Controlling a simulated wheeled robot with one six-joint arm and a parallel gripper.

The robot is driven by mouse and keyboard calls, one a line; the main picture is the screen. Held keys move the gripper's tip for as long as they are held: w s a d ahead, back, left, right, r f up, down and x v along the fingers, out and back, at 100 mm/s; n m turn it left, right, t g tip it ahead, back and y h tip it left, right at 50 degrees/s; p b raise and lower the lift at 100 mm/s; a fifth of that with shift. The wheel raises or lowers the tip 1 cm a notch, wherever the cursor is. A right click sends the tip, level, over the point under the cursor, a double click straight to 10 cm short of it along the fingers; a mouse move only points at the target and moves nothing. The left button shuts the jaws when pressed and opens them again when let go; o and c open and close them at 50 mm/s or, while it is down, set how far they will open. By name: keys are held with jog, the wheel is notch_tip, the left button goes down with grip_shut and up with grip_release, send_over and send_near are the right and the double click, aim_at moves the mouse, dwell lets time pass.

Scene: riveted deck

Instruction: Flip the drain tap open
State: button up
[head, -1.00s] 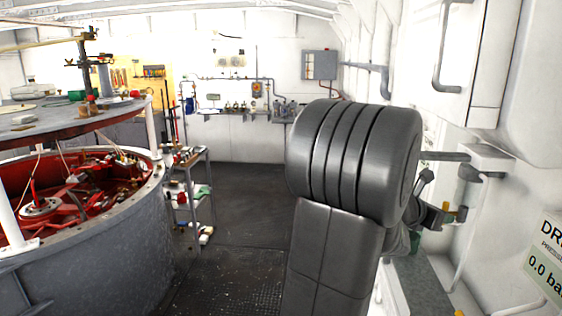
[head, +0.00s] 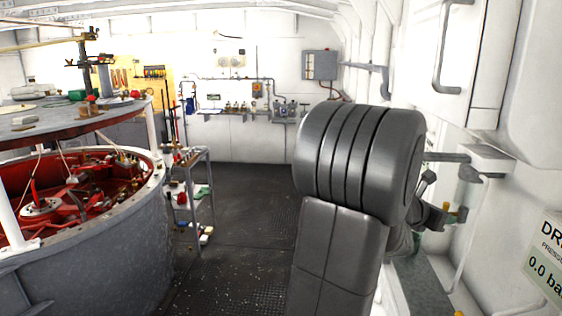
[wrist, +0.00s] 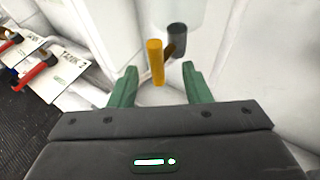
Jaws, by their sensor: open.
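A yellow lever (wrist: 155,62), which looks like the drain tap's handle, stands upright in the wrist view. It joins a dark grey round fitting (wrist: 177,38) behind it. My gripper (wrist: 158,76) has two green fingers spread apart, one on each side of the lever in the picture. I see gaps between the lever and both fingers, and I cannot tell how far ahead of the fingertips it is. In the head view a small yellow piece (head: 461,213) shows beside the end of my arm; my arm hides most of that area.
Red-handled valves (wrist: 36,76) with white labels, one reading TANK 2 (wrist: 70,66), sit at the left of the wrist view. A white wall with a pressure sign (head: 546,262) reading 0.0 is at right.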

jog(key=v, duration=1.2)
jog(key=w+d+f+b, duration=0.3)
jog(key=d, duration=0.2)
jog(key=w+d+f+m+t+h+b, duration=0.1)
jog(key=w+d+f+b, duration=0.1)
jog(key=d, duration=0.4)
jog(key=shift+w+d+f+b, duration=0.3)
jog(key=shift+w+f+b, duration=0.1)
jog(key=shift+f, duration=0.05)
jog(key=m+t+b, duration=0.1)
jog(key=b, duration=0.2)
jog(key=shift+h, duration=0.3)
jog(key=s+a+m+t+h+b, duration=0.1)
jog(key=s+a+m+b, duration=0.1)
jog(key=s+a+b, duration=0.2)
jog(key=a+b, duration=0.2)
jog(key=shift+a+m+b, duration=0.3)
jog(key=shift+b, duration=0.05)
